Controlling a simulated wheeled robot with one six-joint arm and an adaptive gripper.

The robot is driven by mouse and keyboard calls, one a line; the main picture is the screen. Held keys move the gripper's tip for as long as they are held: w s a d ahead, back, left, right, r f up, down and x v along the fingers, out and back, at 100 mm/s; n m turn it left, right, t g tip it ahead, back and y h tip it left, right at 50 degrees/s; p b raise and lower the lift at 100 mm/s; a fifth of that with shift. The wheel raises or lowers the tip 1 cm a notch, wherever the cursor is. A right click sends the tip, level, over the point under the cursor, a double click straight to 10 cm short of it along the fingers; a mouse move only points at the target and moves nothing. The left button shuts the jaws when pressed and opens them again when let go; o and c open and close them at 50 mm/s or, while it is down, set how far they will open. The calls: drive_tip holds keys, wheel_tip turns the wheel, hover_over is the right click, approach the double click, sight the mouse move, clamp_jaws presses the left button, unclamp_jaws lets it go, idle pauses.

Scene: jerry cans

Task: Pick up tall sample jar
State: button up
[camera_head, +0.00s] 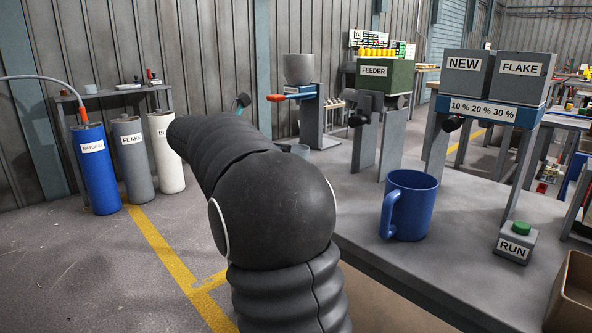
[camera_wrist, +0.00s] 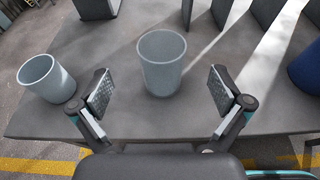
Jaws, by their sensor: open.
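The tall sample jar appears to be the grey, translucent, open-topped jar (camera_wrist: 162,65) standing upright on the table in the middle of the wrist view. My gripper (camera_wrist: 160,92) is open, with one padded finger on each side of the picture and the jar showing between and beyond them. I see no finger touching it. A shorter light-grey cup (camera_wrist: 46,82) stands to the left, outside the left finger. In the head view my arm hides the gripper. A small grey vessel (camera_head: 300,150) shows just behind the arm; I cannot tell which of the two it is.
A blue mug (camera_head: 410,205) and a RUN button box (camera_head: 515,242) stand on the grey table (camera_head: 465,225). The FEEDER machine (camera_head: 388,76) and the NEW and FLAKE bins (camera_head: 494,76) rise behind. Table legs or posts stand beyond the jar. A brown bin (camera_head: 575,293) sits at lower right.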

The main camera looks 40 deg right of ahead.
drive_tip(key=shift+f+b+x, duration=0.15)
drive_tip(key=shift+b+x, duration=0.15)
drive_tip(key=shift+x, duration=1.9)
drive_tip(key=shift+f+b+x, duration=0.15)
drive_tip(key=shift+b+x, duration=0.15)
drive_tip(key=shift+x, duration=1.9)
drive_tip(key=shift+s+a, duration=0.1)
drive_tip(key=shift+a, duration=0.05)
drive_tip(key=c, duration=1.2)
